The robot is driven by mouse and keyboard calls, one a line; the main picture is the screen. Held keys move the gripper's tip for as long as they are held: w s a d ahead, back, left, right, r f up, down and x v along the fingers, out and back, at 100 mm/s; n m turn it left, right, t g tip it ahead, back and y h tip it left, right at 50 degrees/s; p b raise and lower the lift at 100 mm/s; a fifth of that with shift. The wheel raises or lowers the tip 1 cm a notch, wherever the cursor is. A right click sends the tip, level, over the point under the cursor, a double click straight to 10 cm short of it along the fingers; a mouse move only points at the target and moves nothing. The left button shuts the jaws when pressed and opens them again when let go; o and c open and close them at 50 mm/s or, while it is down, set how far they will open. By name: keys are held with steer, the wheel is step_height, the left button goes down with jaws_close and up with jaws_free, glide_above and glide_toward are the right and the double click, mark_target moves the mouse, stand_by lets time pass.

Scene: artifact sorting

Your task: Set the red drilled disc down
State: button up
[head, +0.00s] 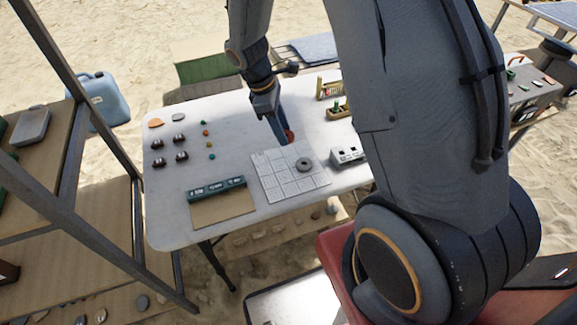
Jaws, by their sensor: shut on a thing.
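My gripper (284,137) reaches down over the far middle of the white table (165,215). It is shut on the red drilled disc (290,136), of which only a small red part shows at the fingertips. The rest of the disc, with its hole, is hidden by the gripper. The disc is just beyond the far edge of a white gridded board (284,186). I cannot tell whether it touches the table.
Several small beads and dark round pieces (157,144) lie at left. Bare table shows at front left.

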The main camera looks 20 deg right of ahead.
mark_target(287, 161)
steer(key=shift+s+f+n, duration=0.15)
steer(key=shift+f+n, duration=0.2)
steer(key=shift+n, duration=0.05)
steer(key=shift+f+p, duration=1.2)
steer(key=shift+f, duration=3.4)
steer(key=shift+f, duration=0.1)
steer(key=shift+f, duration=0.1)
steer(key=o, duration=1.1)
steer(key=shift+c, duration=0.2)
